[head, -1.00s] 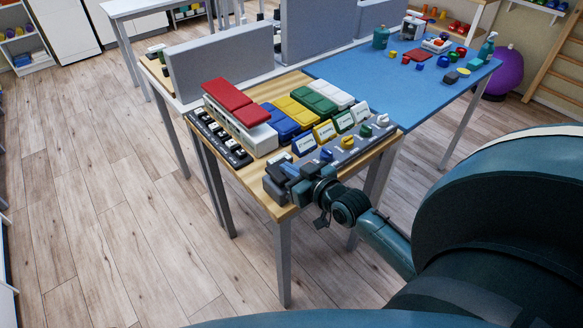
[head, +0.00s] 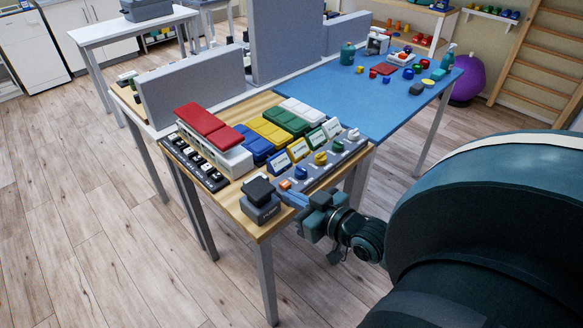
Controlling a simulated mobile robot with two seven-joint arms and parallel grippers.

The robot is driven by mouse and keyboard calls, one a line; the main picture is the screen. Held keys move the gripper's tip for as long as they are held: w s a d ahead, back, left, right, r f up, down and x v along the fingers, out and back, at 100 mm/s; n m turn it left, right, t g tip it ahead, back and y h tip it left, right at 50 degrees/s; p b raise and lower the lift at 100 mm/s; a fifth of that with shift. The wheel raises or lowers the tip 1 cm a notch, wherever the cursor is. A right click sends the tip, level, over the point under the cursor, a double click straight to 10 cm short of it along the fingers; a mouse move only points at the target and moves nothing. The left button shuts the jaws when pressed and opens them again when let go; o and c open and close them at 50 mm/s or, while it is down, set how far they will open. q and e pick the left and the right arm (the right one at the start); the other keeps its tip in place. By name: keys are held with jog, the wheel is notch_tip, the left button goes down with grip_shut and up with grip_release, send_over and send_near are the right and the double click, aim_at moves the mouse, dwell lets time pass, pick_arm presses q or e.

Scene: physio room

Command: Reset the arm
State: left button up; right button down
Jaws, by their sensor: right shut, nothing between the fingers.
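My right gripper (head: 299,205) is at the near right edge of the wooden table (head: 228,200). Its fingers look closed, with nothing held. It is just to the right of a small dark grey box with a tilted black top (head: 261,202) at the table's near corner. A grey strip with coloured knobs (head: 320,161) lies along the right edge, with a blue, a yellow and a green knob. An orange button (head: 285,185) sits at its near end. My left gripper is out of view.
A red-topped white unit (head: 212,140), a black switch strip (head: 193,162) and blue, yellow, green and white blocks (head: 268,132) crowd the wooden table. Small cards stand before them. A blue table (head: 385,85) with small objects adjoins behind. Grey dividers (head: 195,85) stand at the back left.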

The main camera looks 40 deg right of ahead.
dwell(0.5)
jog(key=s+a+f+n+g+y, duration=0.1)
jog(key=s+a+f+g, duration=0.1)
jog(key=s+a+f, duration=0.2)
jog(key=s+a+f+g+y, duration=0.1)
jog(key=s+a+f+g, duration=0.2)
jog(key=a+f, duration=0.8)
jog(key=shift+s+a+f+n, duration=0.25)
jog(key=shift+s+a+n, duration=0.15)
jog(key=shift+s+a, duration=0.55)
jog(key=shift+d, duration=0.15)
